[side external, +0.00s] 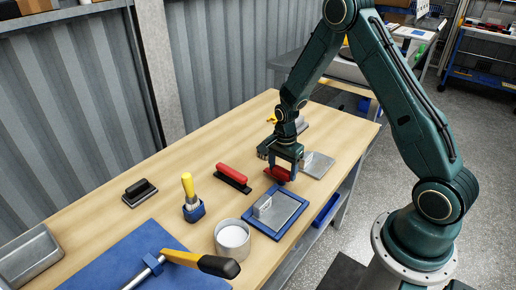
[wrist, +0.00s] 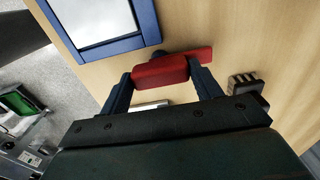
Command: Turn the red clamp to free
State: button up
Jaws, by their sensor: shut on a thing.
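The red clamp (side external: 274,173) is on the wooden table, just beyond the far end of a blue-framed panel (side external: 250,222). In the wrist view the clamp (wrist: 160,71) shows as a red block between my fingers, with a flat red part reaching to the right and a dark round part behind it. The blue-framed panel (wrist: 133,43) is close beside it. My gripper (side external: 283,174) points down and is shut on the red block, one finger on each side (wrist: 160,82). The clamp's underside is hidden.
A red-handled black tool (side external: 232,176) lies left of the clamp. A grey plate (side external: 321,164) lies close on the right. A yellow-handled brush (side external: 189,186), a white cup (side external: 232,238) and a yellow-black handled tool (side external: 205,262) on a blue mat (side external: 120,255) stand nearer.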

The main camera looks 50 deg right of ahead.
aim_at(283, 170)
jog(key=o, duration=1.4)
jog(key=shift+r, duration=0.1)
notch_tip(283, 170, up, 14)
jog(key=shift+f, duration=0.2)
